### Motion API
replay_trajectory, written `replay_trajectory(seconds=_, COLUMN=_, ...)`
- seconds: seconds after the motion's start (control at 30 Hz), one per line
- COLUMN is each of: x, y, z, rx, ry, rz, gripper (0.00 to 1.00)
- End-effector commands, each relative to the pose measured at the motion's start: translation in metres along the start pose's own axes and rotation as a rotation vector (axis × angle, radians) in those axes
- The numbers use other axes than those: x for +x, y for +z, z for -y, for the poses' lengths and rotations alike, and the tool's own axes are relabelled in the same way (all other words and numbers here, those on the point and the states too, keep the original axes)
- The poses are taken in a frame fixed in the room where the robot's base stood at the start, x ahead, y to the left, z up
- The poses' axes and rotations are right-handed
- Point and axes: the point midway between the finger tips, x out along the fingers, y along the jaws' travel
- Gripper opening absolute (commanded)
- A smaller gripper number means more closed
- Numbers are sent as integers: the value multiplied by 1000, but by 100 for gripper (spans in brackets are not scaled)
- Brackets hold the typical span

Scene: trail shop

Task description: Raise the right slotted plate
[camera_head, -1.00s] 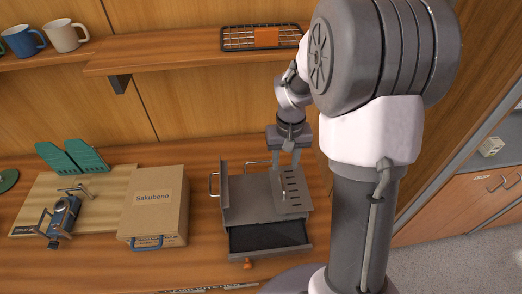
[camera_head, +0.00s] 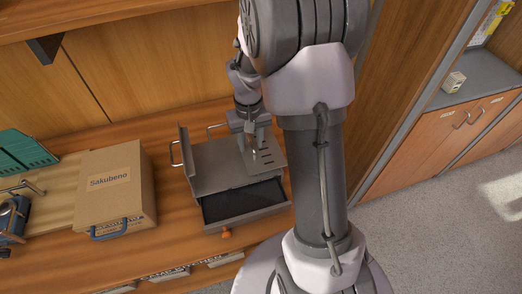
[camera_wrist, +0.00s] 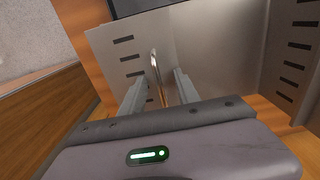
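The right slotted plate (camera_head: 274,165) lies flat on the right of a grey metal unit, with a row of short dark slots; it also shows in the wrist view (camera_wrist: 110,55). The left slotted plate (camera_head: 187,152) stands upright, and its slots show in the wrist view (camera_wrist: 282,68). A thin metal handle (camera_wrist: 155,68) stands at the right plate. My gripper (camera_head: 255,142) points down over this plate. In the wrist view, my gripper's fingers (camera_wrist: 160,78) are apart, with the handle between them. A gap shows on both sides of the handle.
A dark tray (camera_head: 240,202) sticks out at the unit's front, with an orange knob (camera_head: 227,232) below. A Sakubeno carton (camera_head: 115,190) stands to the left. A wooden shelf (camera_head: 110,12) hangs above. A wooden side wall (camera_head: 420,85) rises at the right.

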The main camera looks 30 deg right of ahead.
Motion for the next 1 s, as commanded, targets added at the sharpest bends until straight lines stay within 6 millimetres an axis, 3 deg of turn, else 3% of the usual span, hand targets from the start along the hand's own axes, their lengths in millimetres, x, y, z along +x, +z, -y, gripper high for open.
replay_trajectory(seconds=0.07, x=-1, y=0, z=0, rx=0, ry=0, rz=0, gripper=34)
replay_trajectory(seconds=0.23, x=-1, y=0, z=0, rx=0, ry=0, rz=0, gripper=1)
replay_trajectory(seconds=0.47, x=-2, y=0, z=-1, rx=0, ry=0, rz=0, gripper=0)
replay_trajectory(seconds=0.73, x=-20, y=0, z=-13, rx=1, ry=1, rz=0, gripper=0)
replay_trajectory(seconds=1.0, x=-19, y=0, z=-14, rx=0, ry=1, rz=0, gripper=0)
